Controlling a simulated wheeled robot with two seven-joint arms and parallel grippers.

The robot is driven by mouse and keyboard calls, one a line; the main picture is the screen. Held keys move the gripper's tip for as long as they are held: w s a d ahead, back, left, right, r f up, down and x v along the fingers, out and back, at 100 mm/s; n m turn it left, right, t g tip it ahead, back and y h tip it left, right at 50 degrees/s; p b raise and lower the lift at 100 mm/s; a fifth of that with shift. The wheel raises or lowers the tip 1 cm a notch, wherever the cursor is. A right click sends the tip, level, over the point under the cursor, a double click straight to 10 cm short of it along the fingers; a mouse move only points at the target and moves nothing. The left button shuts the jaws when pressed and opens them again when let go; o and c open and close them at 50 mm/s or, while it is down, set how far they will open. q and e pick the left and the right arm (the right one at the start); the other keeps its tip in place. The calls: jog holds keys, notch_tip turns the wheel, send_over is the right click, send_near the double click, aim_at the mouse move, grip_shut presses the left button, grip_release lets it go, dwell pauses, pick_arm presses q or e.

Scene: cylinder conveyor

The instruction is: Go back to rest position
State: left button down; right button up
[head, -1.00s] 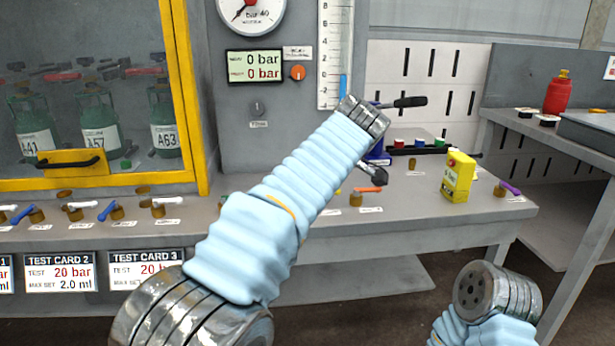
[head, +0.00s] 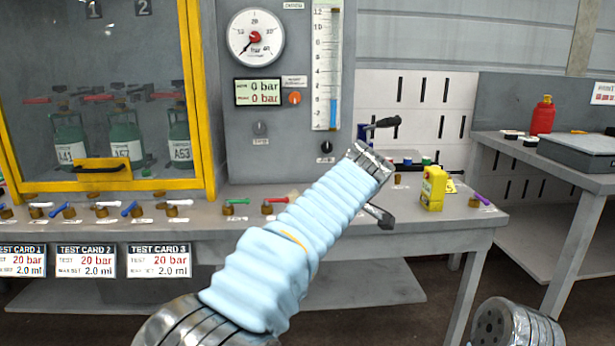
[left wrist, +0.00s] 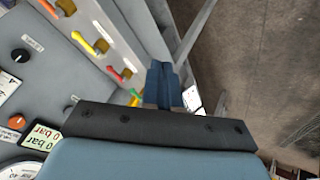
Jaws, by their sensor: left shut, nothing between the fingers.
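My left arm crosses the middle of the head view, and its metal wrist lies in front of the bench. My right gripper is out of view; only a metal joint of my right arm shows at the bottom right.
A yellow-framed cabinet (head: 205,100) holds green cylinders (head: 124,136). A side table (head: 560,150) with a red bottle (head: 543,116) stands right. Bare floor shows between them.

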pick_arm(q)
jog(key=a+f+m+g+h, duration=0.1)
jog(key=a+f+m, duration=0.15)
jog(key=f, duration=0.85)
jog(key=a+f+m+g+h, duration=0.1)
jog(key=a+f+m+g, duration=0.15)
jog(key=f, duration=0.95)
jog(key=a+f+m+g+h, duration=0.15)
jog(key=a+f, duration=0.25)
jog(key=f, duration=0.7)
jog(key=s+a+f+m+h, duration=0.1)
jog(key=s+a+f+m, duration=0.15)
jog(key=s+f, duration=0.7)
jog(key=s+f+h, duration=0.1)
jog(key=s+f, duration=0.2)
jog(key=s, duration=0.3)
jog(key=s+a+f+m+g, duration=0.1)
jog(key=s+f, duration=0.2)
jog(key=s, duration=0.4)
jog(key=s+a+f+m+h, duration=0.1)
jog(key=s+f, duration=0.2)
jog(key=s, duration=0.4)
jog(key=shift+a+h, duration=0.15)
jog(key=shift+h, duration=0.2)
jog(key=shift+f, duration=0.1)
